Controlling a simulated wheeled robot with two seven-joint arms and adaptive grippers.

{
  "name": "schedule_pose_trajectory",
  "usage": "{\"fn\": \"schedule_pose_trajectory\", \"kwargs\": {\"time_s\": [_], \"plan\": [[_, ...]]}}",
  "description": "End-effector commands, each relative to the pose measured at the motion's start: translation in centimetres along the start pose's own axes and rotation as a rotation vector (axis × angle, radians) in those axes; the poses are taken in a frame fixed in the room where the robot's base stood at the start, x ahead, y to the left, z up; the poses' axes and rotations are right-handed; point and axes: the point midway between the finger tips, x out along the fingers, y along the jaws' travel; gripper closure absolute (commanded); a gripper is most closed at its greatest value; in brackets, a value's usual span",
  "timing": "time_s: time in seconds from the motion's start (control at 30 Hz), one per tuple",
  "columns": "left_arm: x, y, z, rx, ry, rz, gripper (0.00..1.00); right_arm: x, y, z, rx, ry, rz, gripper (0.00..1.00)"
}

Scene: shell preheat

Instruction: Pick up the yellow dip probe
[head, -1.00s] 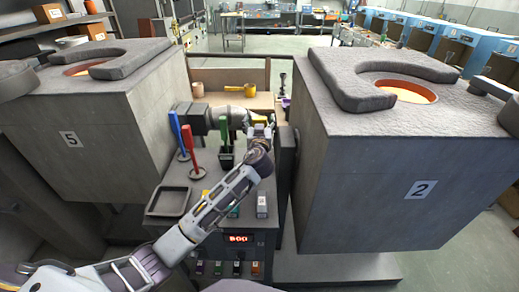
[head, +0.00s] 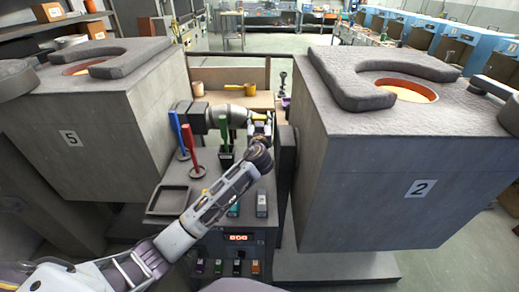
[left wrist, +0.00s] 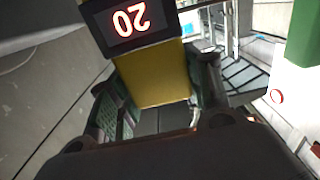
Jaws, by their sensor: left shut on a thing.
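The probe has a dark display with red digits, upside down in that view, reading 20. My right gripper is not in view.
Furnaces 5 (head: 100,160) and 2 (head: 400,200) flank the bench closely.

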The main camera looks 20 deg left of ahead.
Motion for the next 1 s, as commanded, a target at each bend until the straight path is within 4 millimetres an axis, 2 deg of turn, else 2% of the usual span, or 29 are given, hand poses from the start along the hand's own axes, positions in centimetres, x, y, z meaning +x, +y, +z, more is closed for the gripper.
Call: {"fn": "schedule_pose_trajectory", "kwargs": {"time_s": [0.1,0.37,0.57,0.77,1.0], "plan": [[0.0,0.0,-0.1,-0.001,0.001,0.0,0.75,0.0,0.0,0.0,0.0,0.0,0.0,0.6],[0.0,0.0,-0.2,-0.001,0.001,0.0,0.75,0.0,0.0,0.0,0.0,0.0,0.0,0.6],[0.0,0.0,-1.1,-0.003,0.002,0.0,0.75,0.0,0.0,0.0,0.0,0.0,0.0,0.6],[0.0,0.1,-3.5,-0.005,0.005,0.001,0.75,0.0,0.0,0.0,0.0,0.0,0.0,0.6],[0.0,0.0,-7.9,-0.006,0.005,0.001,0.75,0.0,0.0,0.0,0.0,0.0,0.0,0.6]]}}
